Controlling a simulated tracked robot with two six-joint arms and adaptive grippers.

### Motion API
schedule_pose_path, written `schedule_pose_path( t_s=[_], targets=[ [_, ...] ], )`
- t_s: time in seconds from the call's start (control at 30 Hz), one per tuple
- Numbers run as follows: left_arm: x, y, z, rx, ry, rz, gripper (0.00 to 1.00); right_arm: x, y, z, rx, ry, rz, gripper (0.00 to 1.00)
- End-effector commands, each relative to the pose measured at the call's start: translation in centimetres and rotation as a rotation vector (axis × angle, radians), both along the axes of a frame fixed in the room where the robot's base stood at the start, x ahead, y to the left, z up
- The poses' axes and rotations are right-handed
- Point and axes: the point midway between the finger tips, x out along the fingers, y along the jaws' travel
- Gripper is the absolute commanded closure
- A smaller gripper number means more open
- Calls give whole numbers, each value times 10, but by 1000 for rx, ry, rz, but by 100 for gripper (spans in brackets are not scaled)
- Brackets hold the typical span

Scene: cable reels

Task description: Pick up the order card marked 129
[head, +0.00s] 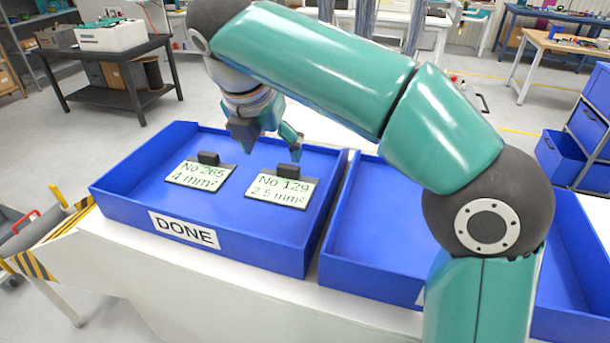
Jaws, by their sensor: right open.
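The order card marked 129 (281,190) lies in the right part of the blue tray labelled DONE (183,229). It reads "No 129, 2.5 mm²" and has a small black block on its far edge. A second card marked 265 (199,175) lies to its left in the same tray, with a similar black block. My right gripper (268,146) is open and empty, above the far side of the tray near card 129. One fingertip shows just behind the card's black block; I cannot tell whether they touch. My left gripper is not in view.
Another blue tray (348,250) stands right of the DONE tray, partly hidden by my right arm. Both stand on a white bench (170,275). The tray walls are raised edges around the cards. The tray floor in front of the cards is clear.

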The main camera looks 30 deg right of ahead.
Motion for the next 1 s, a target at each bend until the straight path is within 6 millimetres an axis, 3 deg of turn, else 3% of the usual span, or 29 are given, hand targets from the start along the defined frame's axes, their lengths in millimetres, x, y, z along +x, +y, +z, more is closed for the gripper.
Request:
schedule_pose_path(
  t_s=[0.1, 0.4, 0.7, 0.97, 1.0],
  targets=[
    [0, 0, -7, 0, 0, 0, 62, 3, -6, -19, -1, -1, 0, 24],
    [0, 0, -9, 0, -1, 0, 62, 5, -5, -37, -1, -4, 14, 24],
    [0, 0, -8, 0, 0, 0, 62, 12, -25, -72, 1, -2, 2, 24],
    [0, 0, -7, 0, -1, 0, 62, 13, -22, -73, 1, -4, 8, 24],
    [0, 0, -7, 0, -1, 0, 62, 13, -20, -73, 1, -4, 11, 31]
  ],
)
